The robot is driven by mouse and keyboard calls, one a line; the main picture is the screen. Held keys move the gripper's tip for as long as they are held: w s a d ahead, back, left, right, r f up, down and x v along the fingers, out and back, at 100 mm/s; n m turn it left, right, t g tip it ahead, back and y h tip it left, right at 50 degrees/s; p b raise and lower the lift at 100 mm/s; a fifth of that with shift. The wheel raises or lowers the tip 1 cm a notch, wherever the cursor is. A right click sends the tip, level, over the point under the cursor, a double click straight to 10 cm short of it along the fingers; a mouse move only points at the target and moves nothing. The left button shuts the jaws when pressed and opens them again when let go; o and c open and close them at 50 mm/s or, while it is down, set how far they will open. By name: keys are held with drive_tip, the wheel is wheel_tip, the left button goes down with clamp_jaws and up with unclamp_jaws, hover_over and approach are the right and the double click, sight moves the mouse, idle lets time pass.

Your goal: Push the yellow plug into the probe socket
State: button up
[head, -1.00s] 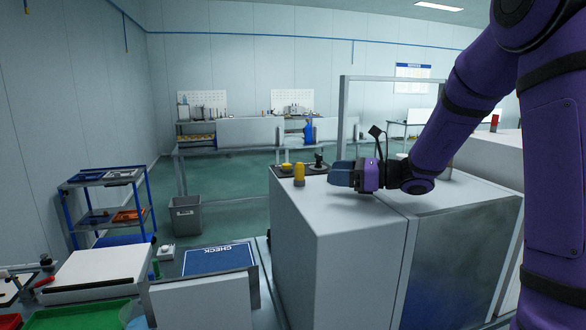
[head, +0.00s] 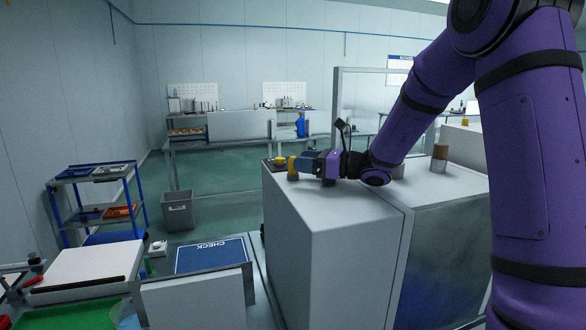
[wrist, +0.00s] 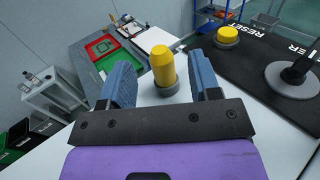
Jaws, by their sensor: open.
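The yellow plug (head: 292,169) stands upright near the far left corner of the white cabinet top. In the wrist view the plug (wrist: 162,66) has a dark grey ring around its foot; I cannot tell whether this ring is the probe socket. My gripper (wrist: 160,62) is open, with one blue finger on each side of the plug and a visible gap on both sides. In the head view my gripper (head: 295,164) reaches in low from the right and partly covers the plug. No socket is clearly marked in either view.
A black panel lettered RESET (wrist: 262,58) lies beside the plug, carrying a yellow button (wrist: 228,36) and a black lever on a round grey base (wrist: 293,80). The white cabinet top (head: 345,205) is clear in front of my arm.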

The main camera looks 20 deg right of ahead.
drive_tip(key=x, duration=0.3)
drive_tip(key=shift+w+a, duration=0.2)
drive_tip(key=shift+c, duration=0.5)
drive_tip(key=c, duration=0.9)
drive_tip(key=shift+r, duration=0.1)
drive_tip(key=shift+r, duration=0.55)
drive_tip(key=shift+s+r, duration=0.2)
drive_tip(key=shift+r, duration=0.4)
drive_tip(key=shift+s+r, duration=0.25)
drive_tip(key=shift+r, duration=0.35)
drive_tip(key=s, duration=0.5)
drive_tip(key=s+r, duration=0.1)
drive_tip(key=s, duration=0.9)
drive_tip(key=shift+s+r, duration=0.1)
drive_tip(key=shift+r, duration=0.05)
